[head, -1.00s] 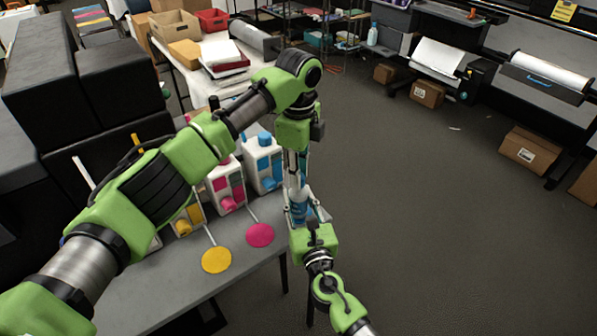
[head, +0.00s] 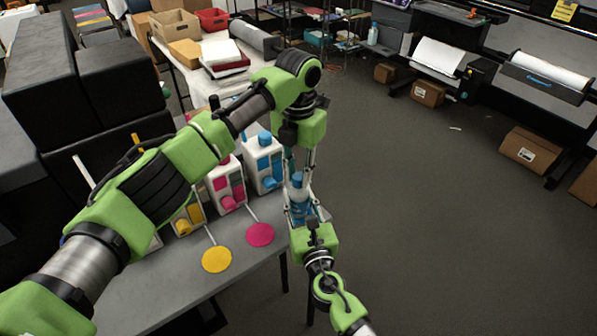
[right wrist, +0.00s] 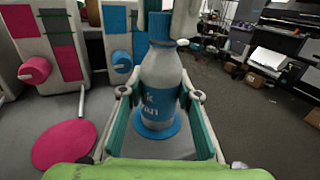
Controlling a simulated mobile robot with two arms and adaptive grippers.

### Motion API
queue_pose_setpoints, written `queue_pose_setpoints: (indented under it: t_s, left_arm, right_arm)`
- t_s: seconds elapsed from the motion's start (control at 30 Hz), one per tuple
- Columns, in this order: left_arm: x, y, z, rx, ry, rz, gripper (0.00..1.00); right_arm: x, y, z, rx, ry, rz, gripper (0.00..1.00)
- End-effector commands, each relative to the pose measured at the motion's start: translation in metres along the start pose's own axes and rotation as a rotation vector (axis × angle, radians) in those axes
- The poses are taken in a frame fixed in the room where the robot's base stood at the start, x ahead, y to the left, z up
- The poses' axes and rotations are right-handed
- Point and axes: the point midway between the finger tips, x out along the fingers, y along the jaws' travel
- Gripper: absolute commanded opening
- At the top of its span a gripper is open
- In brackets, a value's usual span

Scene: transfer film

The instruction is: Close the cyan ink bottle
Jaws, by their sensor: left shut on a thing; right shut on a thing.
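The cyan ink bottle (head: 300,208) stands upright near the table's right end; in the right wrist view (right wrist: 160,90) it is pale with a blue label. It stands on a blue disc (right wrist: 158,129). A blue cap (right wrist: 160,26) sits at the bottle's top, upright and seemingly on the neck; how tightly is not visible. My left gripper (head: 298,174) reaches down from above, shut on the cap, with fingertips on either side of it. My right gripper (head: 301,212) comes from the front and is shut around the bottle's body.
The grey table (head: 190,290) also carries white ink units, one with cyan parts (head: 264,165) behind the bottle and one magenta (head: 228,185). A yellow disc (head: 217,259) and a magenta disc (head: 260,235) lie left of it. Open floor (head: 430,230) is to the right.

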Motion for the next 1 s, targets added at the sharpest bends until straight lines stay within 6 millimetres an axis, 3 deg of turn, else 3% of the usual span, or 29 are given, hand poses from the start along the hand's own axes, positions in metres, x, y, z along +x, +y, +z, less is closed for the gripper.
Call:
queue_pose_setpoints:
  t_s: [0.23,0.3,0.33,0.7,1.0]
  left_arm:
    - [0.0,0.001,0.001,0.001,-0.002,0.001,0.15]
    - [-0.001,0.001,0.001,0.001,-0.002,0.001,0.37]
    - [0.0,0.001,0.0,0.0,-0.002,0.001,0.38]
    - [-0.003,0.0,0.001,0.0,-0.002,0.0,0.38]
    - [-0.038,0.0,0.001,-0.001,-0.002,0.0,0.38]
  right_arm:
    - [-0.001,0.0,-0.002,0.0,0.003,0.0,0.0]
    - [-0.001,0.0,-0.002,0.0,0.003,0.0,0.0]
    - [-0.001,0.0,-0.002,0.0,0.003,0.0,0.0]
    - [-0.001,0.0,-0.002,0.0,0.003,0.0,0.0]
    - [-0.001,0.0,-0.002,0.0,0.003,0.0,0.0]
